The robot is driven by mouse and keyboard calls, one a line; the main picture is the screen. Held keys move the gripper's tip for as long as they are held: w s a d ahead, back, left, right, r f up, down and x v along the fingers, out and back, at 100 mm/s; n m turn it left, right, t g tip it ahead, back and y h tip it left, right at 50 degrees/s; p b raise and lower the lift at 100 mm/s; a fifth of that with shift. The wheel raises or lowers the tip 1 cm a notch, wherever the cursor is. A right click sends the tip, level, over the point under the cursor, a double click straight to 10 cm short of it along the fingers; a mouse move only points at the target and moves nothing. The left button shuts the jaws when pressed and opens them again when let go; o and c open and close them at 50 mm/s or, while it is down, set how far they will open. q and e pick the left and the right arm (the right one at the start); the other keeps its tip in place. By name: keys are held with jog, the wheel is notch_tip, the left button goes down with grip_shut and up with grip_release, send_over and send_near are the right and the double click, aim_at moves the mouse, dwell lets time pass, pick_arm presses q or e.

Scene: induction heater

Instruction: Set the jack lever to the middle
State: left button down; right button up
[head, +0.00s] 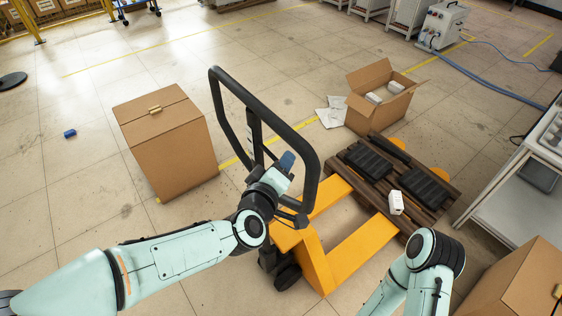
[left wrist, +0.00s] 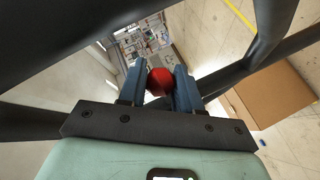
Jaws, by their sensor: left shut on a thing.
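The yellow pallet jack (head: 316,262) stands in the middle of the head view, with its forks towards a wooden pallet. Its black loop handle (head: 224,82) rises upright around my left gripper. My left gripper (head: 287,161) is inside the loop. In the left wrist view its blue fingers are shut on the red knob (left wrist: 159,80) of the jack lever. The lever's shaft and its setting cannot be made out, and the knob is hidden in the head view. My right arm shows at the lower right, but its gripper is not visible.
A closed cardboard box (head: 172,150) stands left of the handle. The wooden pallet (head: 372,190) carries black cases (head: 425,186) and a white item (head: 396,203). An open box (head: 380,98) stands behind it. A white workbench (head: 520,195) is at the right. Floor at left is mostly clear.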

pick_arm(q)
jog(key=c, duration=0.8)
grip_release()
jog(key=p+v, duration=0.1)
jog(key=v, duration=1.2)
jog(key=shift+s, duration=0.25)
